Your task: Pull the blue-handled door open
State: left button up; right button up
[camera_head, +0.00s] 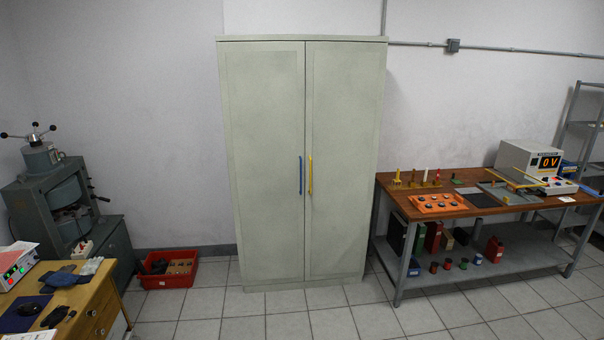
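A tall pale grey-green cabinet stands against the back wall in the middle of the head view. Its left door (264,160) carries a vertical blue handle (300,175) near the centre seam. Its right door (345,160) carries a vertical yellow handle (310,175) just right of the seam. Both doors look shut, with a thin dark line between them. Neither of my grippers is in view, and nothing touches the handles. The cabinet's inside is hidden.
Tiled floor (290,325) before the cabinet is clear. A red crate (168,281) with items sits left of it. A wooden workbench (400,198) with instruments stands close on the right. A grey machine (60,210) and a wooden desk (95,300) are at left.

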aim_at(262, 84)
jog(key=u, duration=0.05)
jog(key=i, duration=1.95)
jog(key=u, duration=0.45)
jog(key=i, duration=1.55)
jog(key=u, duration=0.15)
